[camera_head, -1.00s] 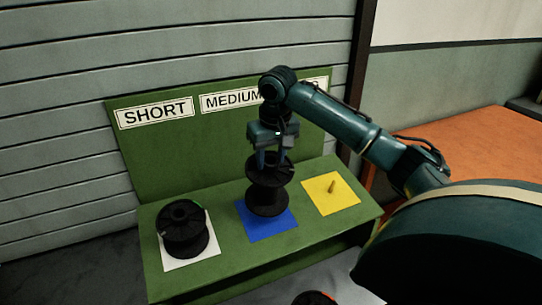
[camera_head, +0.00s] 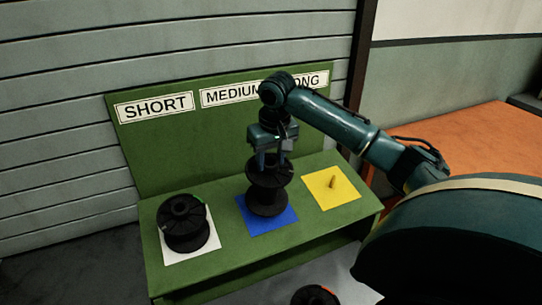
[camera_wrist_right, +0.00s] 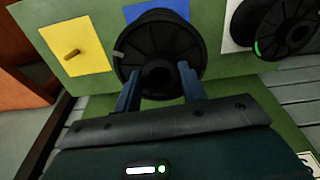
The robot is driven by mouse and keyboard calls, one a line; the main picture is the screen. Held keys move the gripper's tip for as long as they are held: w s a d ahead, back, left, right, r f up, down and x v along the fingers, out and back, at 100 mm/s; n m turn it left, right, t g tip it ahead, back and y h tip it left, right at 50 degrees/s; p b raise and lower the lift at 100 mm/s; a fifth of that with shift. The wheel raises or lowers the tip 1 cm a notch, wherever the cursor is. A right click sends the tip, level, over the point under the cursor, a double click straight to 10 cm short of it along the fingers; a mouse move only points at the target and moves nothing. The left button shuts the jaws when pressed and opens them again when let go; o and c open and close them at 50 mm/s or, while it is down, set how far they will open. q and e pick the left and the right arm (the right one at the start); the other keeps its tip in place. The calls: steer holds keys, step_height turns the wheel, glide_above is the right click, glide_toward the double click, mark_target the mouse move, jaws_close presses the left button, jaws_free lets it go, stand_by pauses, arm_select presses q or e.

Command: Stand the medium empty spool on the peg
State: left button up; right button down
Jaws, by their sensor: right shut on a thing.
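The medium spool (camera_head: 268,174), black and empty, stands upright over the blue square (camera_head: 285,218) in the head view. My right gripper (camera_head: 271,160) is above it, with its fingers shut on the spool's top. The wrist view shows the spool (camera_wrist_right: 168,40) at the fingertips of my right gripper (camera_wrist_right: 160,73). The peg under the spool is hidden, and I cannot tell whether the lower flange touches the square. My left gripper is not in view.
A short black spool (camera_head: 183,226) stands on the white square (camera_head: 205,252) to the left. A bare peg (camera_head: 332,182) stands on the yellow square (camera_head: 345,197) to the right. Part of another spool (camera_head: 314,296) shows at the bottom edge. A green signboard (camera_head: 150,150) rises behind the bench.

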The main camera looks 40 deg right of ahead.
mark_target(270, 171)
steer(key=shift+w+f, duration=0.15)
steer(key=shift+f, duration=0.55)
steer(key=shift+w+f, duration=0.1)
steer(key=shift+f, duration=0.5)
steer(key=shift+w+d+f, duration=0.1)
steer(key=shift+w+f, duration=0.05)
steer(key=shift+f, duration=0.7)
steer(key=c, duration=1.3)
jaws_free()
steer(key=o, duration=0.6)
steer(key=shift+c, duration=0.2)
